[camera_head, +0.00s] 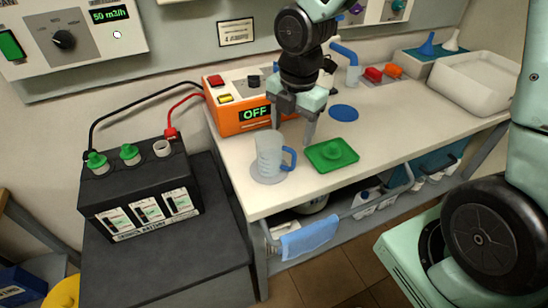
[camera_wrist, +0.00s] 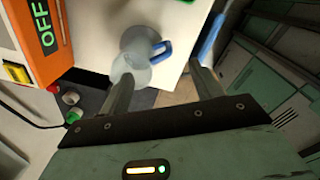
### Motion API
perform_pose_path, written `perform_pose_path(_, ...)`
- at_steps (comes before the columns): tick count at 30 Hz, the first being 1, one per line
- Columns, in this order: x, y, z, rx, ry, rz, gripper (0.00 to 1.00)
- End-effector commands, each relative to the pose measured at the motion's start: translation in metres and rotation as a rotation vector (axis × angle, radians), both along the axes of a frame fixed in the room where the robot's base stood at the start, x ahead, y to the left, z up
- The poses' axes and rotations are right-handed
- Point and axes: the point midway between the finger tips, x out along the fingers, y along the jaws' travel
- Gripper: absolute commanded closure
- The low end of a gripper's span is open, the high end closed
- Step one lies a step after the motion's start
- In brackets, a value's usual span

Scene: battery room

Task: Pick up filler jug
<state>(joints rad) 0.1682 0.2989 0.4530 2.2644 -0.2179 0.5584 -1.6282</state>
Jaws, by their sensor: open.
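The filler jug (camera_head: 268,153) is translucent with a blue handle (camera_head: 289,159). It stands upright on a grey round spot at the front left of the white bench, its handle to the right. My gripper (camera_head: 292,132) is open and empty, pointing down above the bench, behind and right of the jug. In the wrist view the jug (camera_wrist: 131,52) lies beyond the fingertips of my gripper (camera_wrist: 160,72), near the left finger. Its handle (camera_wrist: 161,50) shows between the fingers. I see no contact with the jug.
An orange charger (camera_head: 238,115) reading OFF stands behind the jug. A green tray (camera_head: 318,164) with a green cap is close on its right. A black battery (camera_head: 140,190) with green caps sits left, below the bench. A blue disc (camera_head: 344,112) lies farther back.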

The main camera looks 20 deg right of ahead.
Motion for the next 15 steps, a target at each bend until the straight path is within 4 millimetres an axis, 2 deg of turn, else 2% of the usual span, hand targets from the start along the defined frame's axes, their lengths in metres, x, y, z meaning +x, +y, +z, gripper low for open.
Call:
perform_pose_path(1,-0.001,0.001,-0.014,0.000,0.007,0.002,0.36)
perform_pose_path(6,0.001,0.002,-0.043,0.000,0.004,0.001,0.36)
perform_pose_path(15,0.003,0.001,-0.065,0.000,0.002,0.001,0.36)
